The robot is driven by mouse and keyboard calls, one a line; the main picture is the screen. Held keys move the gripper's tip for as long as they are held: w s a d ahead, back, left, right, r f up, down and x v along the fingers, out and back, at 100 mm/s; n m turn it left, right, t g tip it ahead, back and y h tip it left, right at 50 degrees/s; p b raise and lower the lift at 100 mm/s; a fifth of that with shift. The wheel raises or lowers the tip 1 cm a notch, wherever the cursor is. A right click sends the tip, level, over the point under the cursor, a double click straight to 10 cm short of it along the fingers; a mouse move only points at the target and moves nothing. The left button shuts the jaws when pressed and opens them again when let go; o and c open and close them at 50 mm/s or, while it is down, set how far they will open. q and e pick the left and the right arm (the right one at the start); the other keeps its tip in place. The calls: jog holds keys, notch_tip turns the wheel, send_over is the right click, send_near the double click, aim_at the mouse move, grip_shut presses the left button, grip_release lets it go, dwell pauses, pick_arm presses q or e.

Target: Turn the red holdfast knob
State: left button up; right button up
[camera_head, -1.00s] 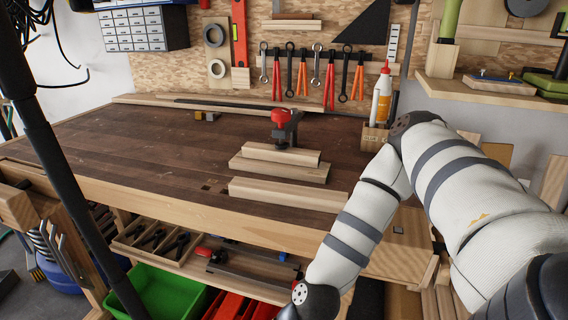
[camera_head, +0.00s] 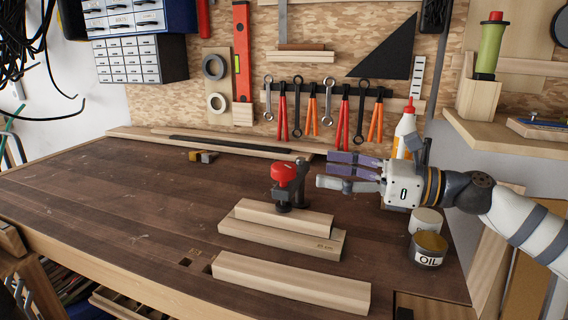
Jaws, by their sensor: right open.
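The red holdfast knob (camera_head: 284,174) sits on top of a dark holdfast clamp (camera_head: 299,182), which stands on the workbench and presses down on stacked wooden blocks (camera_head: 285,219). My right gripper (camera_head: 338,172) comes in from the right, just right of the holdfast. Its fingers are apart and point left toward the clamp. Nothing is between them. A small gap seems to separate the fingertips from the knob. My left gripper is not in view.
A glue bottle (camera_head: 405,133) stands behind my right gripper. An oil tin (camera_head: 428,249) and a pale can (camera_head: 426,220) stand below my right wrist. A loose wooden block (camera_head: 290,282) lies in front. The workbench (camera_head: 120,205) is clear at left.

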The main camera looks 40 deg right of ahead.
aim_at(283, 164)
jog(key=b+x, duration=0.1)
jog(key=x, duration=0.8)
jog(key=shift+w+a+f+b, duration=0.1)
jog(key=shift+a+f+b, duration=0.15)
jog(key=shift+b, duration=0.15)
jog(key=shift+w+r, duration=0.1)
jog(key=shift+w, duration=0.15)
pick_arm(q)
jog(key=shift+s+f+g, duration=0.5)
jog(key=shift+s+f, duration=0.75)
pick_arm(e)
jog(key=shift+c, duration=0.3)
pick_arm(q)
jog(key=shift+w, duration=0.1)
pick_arm(e)
jog(key=shift+r, duration=0.1)
jog(key=c, duration=1.1)
